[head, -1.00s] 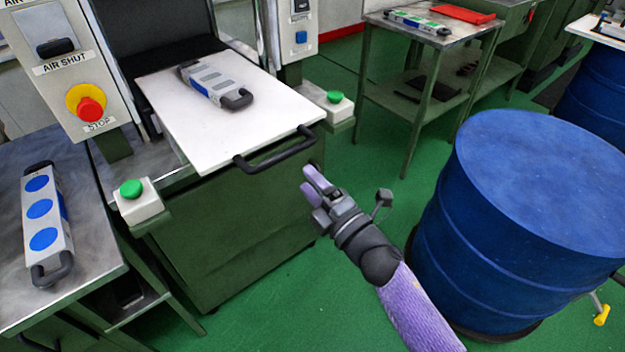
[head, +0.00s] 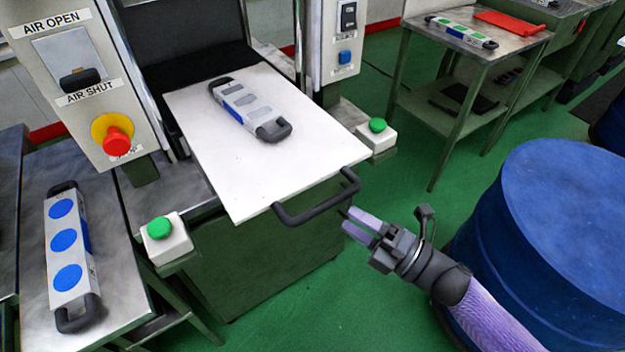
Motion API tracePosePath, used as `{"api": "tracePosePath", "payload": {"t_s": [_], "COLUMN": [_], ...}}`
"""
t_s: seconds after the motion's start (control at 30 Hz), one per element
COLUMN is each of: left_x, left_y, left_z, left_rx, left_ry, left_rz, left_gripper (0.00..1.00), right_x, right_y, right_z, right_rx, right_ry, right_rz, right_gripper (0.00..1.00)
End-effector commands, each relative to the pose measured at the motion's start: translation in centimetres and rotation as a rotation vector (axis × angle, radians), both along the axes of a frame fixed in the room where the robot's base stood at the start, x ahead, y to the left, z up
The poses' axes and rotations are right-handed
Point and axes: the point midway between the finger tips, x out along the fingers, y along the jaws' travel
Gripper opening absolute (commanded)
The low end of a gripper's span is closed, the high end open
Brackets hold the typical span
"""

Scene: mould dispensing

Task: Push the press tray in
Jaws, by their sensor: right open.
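The white press tray (head: 300,166) sticks out of the press toward me. Its black bar handle (head: 318,203) runs along the front edge. A mould (head: 247,110) with grey patches and black end handles lies on the tray. My right gripper (head: 352,221) is open and empty, its two purple fingers just in front of and right of the handle's right end. A small gap seems to lie between the fingertips and the handle, but I cannot tell for sure. My left gripper is not in view.
Green buttons stand left (head: 159,228) and right (head: 377,125) of the tray. A control panel (head: 78,85) with a red stop button is at left. A mould with blue discs (head: 66,246) lies on the left table. A blue drum (head: 570,210) stands close to my right arm.

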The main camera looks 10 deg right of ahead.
Motion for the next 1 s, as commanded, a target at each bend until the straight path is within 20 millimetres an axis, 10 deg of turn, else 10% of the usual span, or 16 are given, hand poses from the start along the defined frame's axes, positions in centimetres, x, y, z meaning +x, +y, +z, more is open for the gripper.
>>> {"api": "tracePosePath", "payload": {"t_s": [0.3, 0.7, 1.0], "left_x": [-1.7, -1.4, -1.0], "left_y": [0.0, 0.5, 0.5], "left_z": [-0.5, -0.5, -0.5], "left_rx": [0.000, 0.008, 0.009], "left_ry": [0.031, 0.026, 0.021], "left_rz": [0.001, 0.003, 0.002], "left_gripper": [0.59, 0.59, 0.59], "right_x": [4.8, 5.8, 5.7], "right_y": [4.4, 5.3, 5.3], "right_z": [1.0, 1.3, 1.3], "right_rx": [0.001, 0.000, 0.000], "right_ry": [-0.002, 0.000, 0.000], "right_rz": [-0.001, -0.003, -0.003], "right_gripper": [0.58, 0.58, 0.00]}}
